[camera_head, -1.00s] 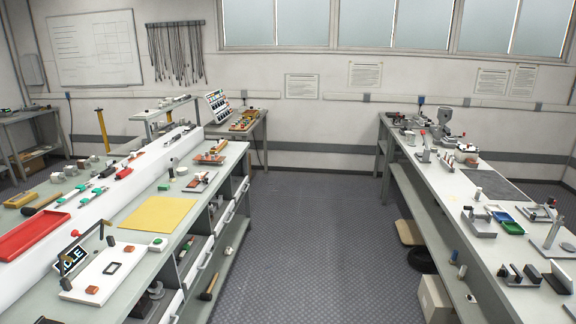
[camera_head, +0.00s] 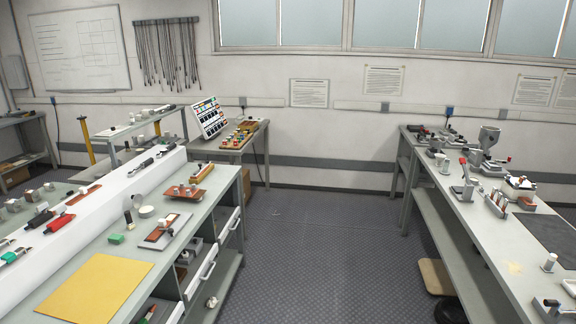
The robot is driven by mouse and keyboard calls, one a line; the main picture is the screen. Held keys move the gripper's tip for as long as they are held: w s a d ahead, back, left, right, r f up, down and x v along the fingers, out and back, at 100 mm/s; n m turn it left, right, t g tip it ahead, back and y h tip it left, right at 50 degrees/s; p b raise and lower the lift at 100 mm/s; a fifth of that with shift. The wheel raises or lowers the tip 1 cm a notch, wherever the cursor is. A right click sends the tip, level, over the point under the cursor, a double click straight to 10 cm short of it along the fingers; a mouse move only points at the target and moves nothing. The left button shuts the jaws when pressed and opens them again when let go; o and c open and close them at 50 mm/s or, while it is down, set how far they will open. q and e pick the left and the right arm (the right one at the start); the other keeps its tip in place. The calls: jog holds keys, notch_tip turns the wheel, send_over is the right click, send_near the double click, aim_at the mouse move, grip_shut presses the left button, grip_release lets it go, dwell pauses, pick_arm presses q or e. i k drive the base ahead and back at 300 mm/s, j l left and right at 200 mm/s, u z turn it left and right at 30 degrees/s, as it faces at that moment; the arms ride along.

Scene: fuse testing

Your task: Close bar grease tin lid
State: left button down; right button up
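I cannot make out the bar grease tin or its lid for sure. A small pale round item (camera_head: 145,211) lies on the left bench, beside a dark upright item (camera_head: 128,213); both are too small to name. Neither of my grippers is in view.
The left bench (camera_head: 196,232) holds a yellow mat (camera_head: 95,289) and a brown tray (camera_head: 187,192). A far table (camera_head: 236,143) stands at the back wall. The right bench (camera_head: 478,219) carries several metal devices. The floor aisle (camera_head: 310,235) between the benches is clear.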

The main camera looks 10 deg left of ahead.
aim_at(138, 199)
jog(key=i+l+u, duration=0.1)
jog(key=i, duration=1.6)
